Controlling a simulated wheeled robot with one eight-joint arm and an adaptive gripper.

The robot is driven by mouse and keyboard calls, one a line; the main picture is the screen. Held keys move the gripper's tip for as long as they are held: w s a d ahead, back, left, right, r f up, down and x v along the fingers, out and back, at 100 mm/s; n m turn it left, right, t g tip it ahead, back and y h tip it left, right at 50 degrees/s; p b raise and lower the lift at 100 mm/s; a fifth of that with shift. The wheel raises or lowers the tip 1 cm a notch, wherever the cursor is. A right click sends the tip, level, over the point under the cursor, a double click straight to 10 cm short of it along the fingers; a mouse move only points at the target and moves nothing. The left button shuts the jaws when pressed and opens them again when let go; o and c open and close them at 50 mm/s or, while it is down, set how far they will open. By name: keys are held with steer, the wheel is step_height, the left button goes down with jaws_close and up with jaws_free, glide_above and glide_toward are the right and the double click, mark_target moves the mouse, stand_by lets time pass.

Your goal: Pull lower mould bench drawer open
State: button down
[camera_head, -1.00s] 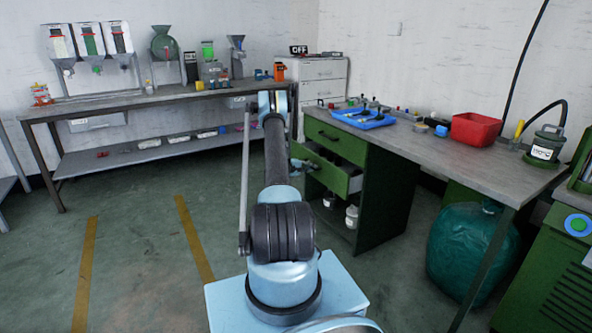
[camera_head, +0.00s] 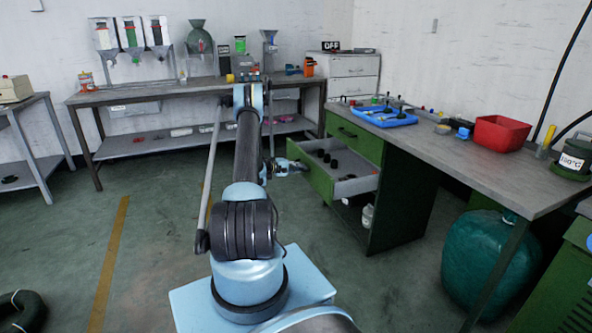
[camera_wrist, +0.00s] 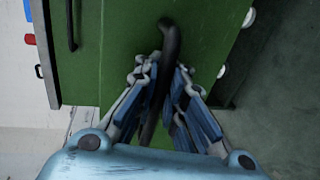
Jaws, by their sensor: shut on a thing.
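The lower drawer (camera_head: 343,186) of the green bench (camera_head: 403,190) stands pulled well out in the head view, with several dark round items inside. The upper drawer (camera_head: 354,137) is closed. My gripper (camera_head: 303,167) is at the front of the lower drawer. In the wrist view, my gripper (camera_wrist: 168,110) has its blue-padded fingers on either side of the dark curved handle (camera_wrist: 170,45) on the green drawer front (camera_wrist: 120,60) and is shut on it. The lower end of the handle is partly hidden between the fingers.
A blue tray (camera_head: 384,117) and a red bin (camera_head: 500,133) stand on the bench top. A green sack (camera_head: 490,255) is under its right side. A long table (camera_head: 160,91) runs along the back wall. The floor (camera_head: 150,260) to the left is mostly clear.

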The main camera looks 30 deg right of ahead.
steer(key=shift+w+a, duration=0.25)
steer(key=shift+a, duration=0.05)
steer(key=c, duration=1.9)
jaws_free()
steer(key=shift+c, duration=0.2)
steer(key=v, duration=1.2)
steer(key=shift+f, duration=0.1)
